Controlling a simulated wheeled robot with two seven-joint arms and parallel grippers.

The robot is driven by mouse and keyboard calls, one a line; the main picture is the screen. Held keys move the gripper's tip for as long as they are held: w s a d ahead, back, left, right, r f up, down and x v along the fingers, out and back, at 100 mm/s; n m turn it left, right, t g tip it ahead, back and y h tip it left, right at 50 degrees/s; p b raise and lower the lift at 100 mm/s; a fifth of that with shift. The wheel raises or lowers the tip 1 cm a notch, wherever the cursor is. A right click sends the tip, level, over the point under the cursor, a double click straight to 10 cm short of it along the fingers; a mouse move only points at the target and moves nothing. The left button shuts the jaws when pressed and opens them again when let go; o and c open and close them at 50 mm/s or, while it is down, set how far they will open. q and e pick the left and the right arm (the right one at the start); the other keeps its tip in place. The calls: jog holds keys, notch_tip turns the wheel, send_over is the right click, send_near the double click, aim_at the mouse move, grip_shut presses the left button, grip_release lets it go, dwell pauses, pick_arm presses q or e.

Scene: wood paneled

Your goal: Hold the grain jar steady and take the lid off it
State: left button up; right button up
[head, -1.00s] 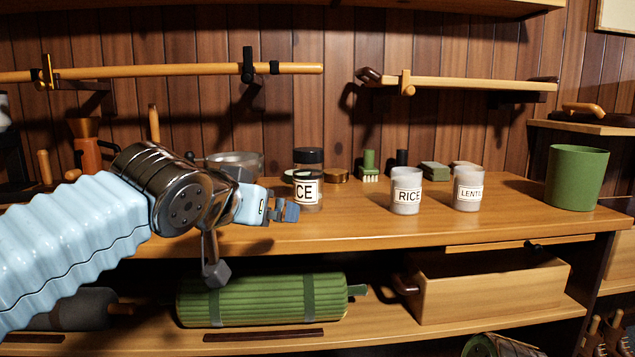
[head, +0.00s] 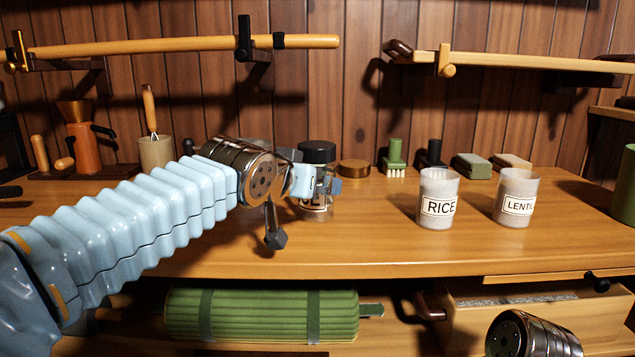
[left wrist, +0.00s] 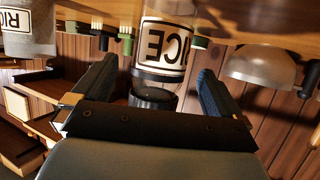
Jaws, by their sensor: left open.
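The clear glass jar (head: 316,207) with a black lid (head: 316,151) stands upright on the wooden counter, partly hidden behind my left gripper (head: 318,184). In the left wrist view, which is upside down, the jar (left wrist: 165,42) shows a RICE label and its black lid (left wrist: 152,97). My left gripper (left wrist: 157,72) is open, with one finger on each side of the jar near its lid end; I cannot tell whether either touches. A metal joint of my right arm shows at the lower right of the head view, but its gripper is out of frame.
A white RICE canister (head: 438,190) and a LENTIL canister (head: 515,188) stand to the right. A brass disc (head: 354,173), brushes (head: 395,158) and blocks (head: 473,166) line the back. A shelf rail (head: 180,45) hangs above. The counter's front middle (head: 400,247) is clear.

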pick_arm(q)
jog(key=p+x, duration=0.1)
jog(key=x, duration=0.4)
jog(key=shift+f+p, duration=0.15)
jog(key=shift+p, duration=0.25)
jog(key=shift+w+d+f, duration=0.15)
jog(key=shift+w, duration=0.15)
jog(key=c, duration=1.4)
jog(key=shift+r, duration=0.65)
jog(key=shift+c, duration=0.2)
jog(key=s+r, duration=0.1)
jog(key=r, duration=0.1)
jog(key=s+a+r, duration=0.1)
jog(key=r, duration=0.1)
jog(key=s+r, duration=0.2)
jog(key=r, duration=0.1)
jog(key=shift+a, duration=0.35)
jog(key=b, duration=0.3)
send_near(309, 150)
jog(key=shift+s+a+r, duration=0.45)
jog(key=shift+a+r, duration=0.05)
jog(key=shift+r, duration=0.15)
